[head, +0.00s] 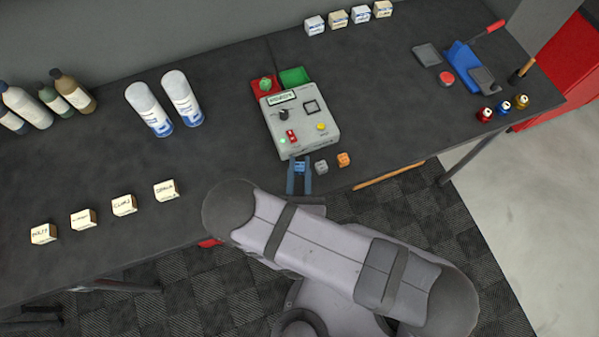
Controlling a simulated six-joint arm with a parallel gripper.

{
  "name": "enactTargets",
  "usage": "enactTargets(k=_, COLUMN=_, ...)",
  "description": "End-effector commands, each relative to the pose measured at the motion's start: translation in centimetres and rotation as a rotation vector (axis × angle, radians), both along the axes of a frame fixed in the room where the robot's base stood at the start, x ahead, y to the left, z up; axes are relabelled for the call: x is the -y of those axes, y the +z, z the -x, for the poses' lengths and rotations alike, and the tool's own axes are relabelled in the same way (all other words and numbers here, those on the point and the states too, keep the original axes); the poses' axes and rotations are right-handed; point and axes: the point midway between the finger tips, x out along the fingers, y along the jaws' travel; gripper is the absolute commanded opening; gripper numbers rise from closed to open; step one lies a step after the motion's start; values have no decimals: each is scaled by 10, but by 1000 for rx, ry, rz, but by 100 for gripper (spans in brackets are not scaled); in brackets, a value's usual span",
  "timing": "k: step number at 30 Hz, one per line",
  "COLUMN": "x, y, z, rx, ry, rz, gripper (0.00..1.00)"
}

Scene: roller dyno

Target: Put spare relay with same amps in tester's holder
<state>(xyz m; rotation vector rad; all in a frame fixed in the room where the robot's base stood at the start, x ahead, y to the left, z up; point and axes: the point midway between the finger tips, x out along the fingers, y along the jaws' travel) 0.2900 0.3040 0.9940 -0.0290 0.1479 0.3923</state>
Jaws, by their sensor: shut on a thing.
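The grey tester box (316,132) stands on the dark bench near the middle of the head view. My gripper (299,165) is just in front of the tester's near edge, shut on a small blue relay (300,168) with a pale marking. A grey relay (321,167) and an orange relay (343,159) lie just to its right. The amp markings are too small to read. I cannot tell which part of the tester is the holder.
A red tray (264,83) and a green tray (295,76) adjoin the tester's back. Two spray cans (149,109) and several labelled blocks (124,205) stand left. The bench's front edge is close to my gripper.

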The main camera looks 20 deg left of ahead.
Motion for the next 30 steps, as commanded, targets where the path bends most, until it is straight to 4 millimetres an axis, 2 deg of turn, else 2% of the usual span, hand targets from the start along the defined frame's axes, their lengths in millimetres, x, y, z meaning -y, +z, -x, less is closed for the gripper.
enactTargets(k=12, x=0, y=-44, z=0, rx=0, ry=0, rz=0, gripper=0)
enactTargets(k=29, x=0, y=-51, z=0, rx=0, ry=0, rz=0, gripper=0)
enactTargets(k=30, x=0, y=-49, z=0, rx=0, ry=0, rz=0, gripper=31)
